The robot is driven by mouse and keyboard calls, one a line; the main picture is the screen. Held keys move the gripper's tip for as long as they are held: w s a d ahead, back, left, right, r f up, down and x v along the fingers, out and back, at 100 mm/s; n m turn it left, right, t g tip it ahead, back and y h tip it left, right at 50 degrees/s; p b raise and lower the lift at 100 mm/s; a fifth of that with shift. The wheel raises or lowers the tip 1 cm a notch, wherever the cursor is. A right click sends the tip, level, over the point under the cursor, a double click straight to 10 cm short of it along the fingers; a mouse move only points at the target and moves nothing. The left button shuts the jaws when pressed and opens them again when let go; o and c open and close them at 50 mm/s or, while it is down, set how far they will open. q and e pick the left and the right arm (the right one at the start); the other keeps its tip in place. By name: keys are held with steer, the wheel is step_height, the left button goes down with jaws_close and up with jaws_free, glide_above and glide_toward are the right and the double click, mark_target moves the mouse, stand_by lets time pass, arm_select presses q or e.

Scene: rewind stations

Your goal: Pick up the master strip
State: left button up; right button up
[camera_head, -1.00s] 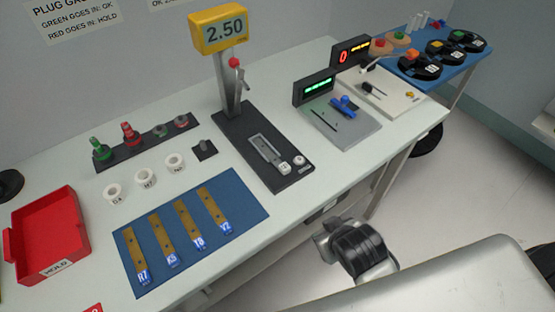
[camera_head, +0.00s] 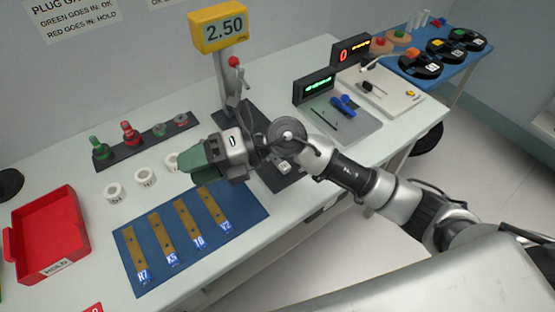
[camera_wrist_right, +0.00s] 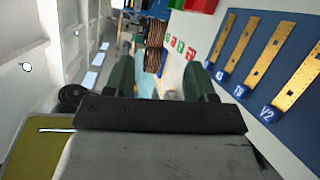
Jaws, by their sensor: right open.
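I cannot tell which is the master strip. My right gripper (camera_head: 196,164) is open and empty, above the table just behind the far edge of the mat. In the right wrist view its two green fingers (camera_wrist_right: 158,85) are apart with nothing between them, and the strips lie to their right. My left gripper is not in view.
The gauge with the yellow 2.50 display (camera_head: 218,30) stands behind my right arm, which hides part of its base. White rings (camera_head: 146,177) and a plug rack (camera_head: 150,143) stand behind the mat. A red tray (camera_head: 50,232) is at left.

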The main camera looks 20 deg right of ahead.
steer(key=w+d+f+n+h, duration=0.2)
steer(key=w+d+f+h, duration=0.1)
steer(key=d+f+h, duration=0.4)
steer(key=h, duration=0.9)
glide_above(287, 167)
steer(key=shift+m+t, duration=0.3)
steer(key=shift+m, duration=0.1)
steer(key=f, duration=0.4)
steer(key=shift+s+a+p, duration=0.1)
steer(key=shift+a+p, duration=0.25)
steer(key=shift+p, duration=0.05)
steer(key=f, duration=0.1)
steer(key=f+p, duration=0.1)
steer(key=f, duration=0.3)
steer(key=shift+d+f+p, duration=0.25)
steer(key=shift+p, duration=0.05)
steer(key=shift+f, duration=0.3)
steer(key=shift+c, duration=0.4)
steer(key=c, duration=0.9)
steer(key=shift+r, duration=0.1)
